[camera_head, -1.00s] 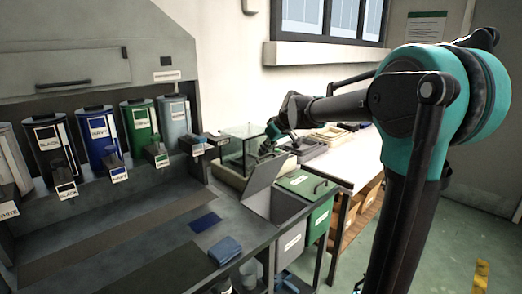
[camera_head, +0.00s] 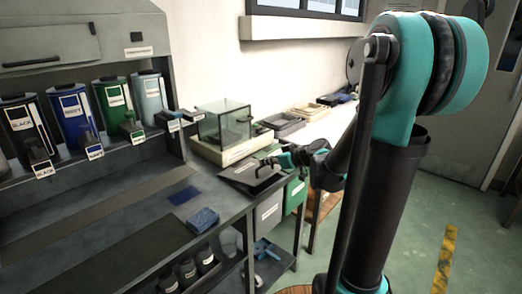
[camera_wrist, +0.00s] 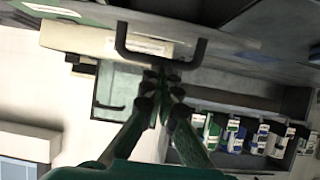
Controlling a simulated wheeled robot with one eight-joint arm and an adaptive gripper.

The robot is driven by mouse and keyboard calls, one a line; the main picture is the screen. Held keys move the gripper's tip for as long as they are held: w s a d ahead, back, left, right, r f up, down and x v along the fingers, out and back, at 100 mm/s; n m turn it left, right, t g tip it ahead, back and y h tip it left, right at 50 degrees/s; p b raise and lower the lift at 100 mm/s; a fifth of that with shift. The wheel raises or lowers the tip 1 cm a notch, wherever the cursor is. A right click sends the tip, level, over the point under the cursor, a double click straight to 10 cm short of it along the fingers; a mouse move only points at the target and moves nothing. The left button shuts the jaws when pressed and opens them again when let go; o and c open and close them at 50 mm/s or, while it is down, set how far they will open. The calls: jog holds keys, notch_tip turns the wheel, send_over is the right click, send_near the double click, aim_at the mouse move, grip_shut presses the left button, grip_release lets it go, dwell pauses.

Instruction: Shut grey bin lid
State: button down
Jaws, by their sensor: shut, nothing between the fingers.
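The grey bin (camera_head: 268,214) stands at the right end of the workbench, in the head view. Its dark grey lid (camera_head: 243,179) lies low over the bin, near flat. I cannot tell whether it rests fully on the rim. My gripper (camera_head: 272,161) is beside the lid's handle, partly hidden by my arm. In the wrist view my gripper (camera_wrist: 161,76) is shut and empty, its fingertips close to the black lid handle (camera_wrist: 160,58). I cannot tell whether they touch.
A green bin (camera_head: 296,194) stands right of the grey one. A glass-sided case (camera_head: 223,124) sits behind the lid. Labelled dispensers, including a blue one (camera_head: 74,115), line the left. Open floor (camera_head: 420,215) lies right.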

aim_at(270, 176)
jog(key=f, duration=0.2)
jog(key=s+d+f, duration=0.1)
jog(key=f, duration=0.1)
jog(key=shift+s+d, duration=0.1)
jog(key=shift+s+d+f, duration=0.1)
jog(key=shift+s+f, duration=0.3)
jog(key=shift+f, duration=0.25)
jog(key=w+r+v, duration=0.1)
jog(key=v, duration=1.1)
jog(key=s+a+f+m+g+h, duration=0.2)
jog(key=s+f+m+g+h, duration=0.2)
jog(key=s+f, duration=0.55)
jog(key=s+d+f+m+h, duration=0.4)
jog(key=s+d+f+h, duration=0.1)
jog(key=s, duration=0.1)
jog(key=shift+s+d+f+m+g, duration=0.15)
jog(key=shift+s+d+m+g, duration=0.05)
jog(key=shift+d+m+g, duration=0.2)
jog(key=c, duration=2.2)
grip_release()
jog(key=shift+a, duration=0.1)
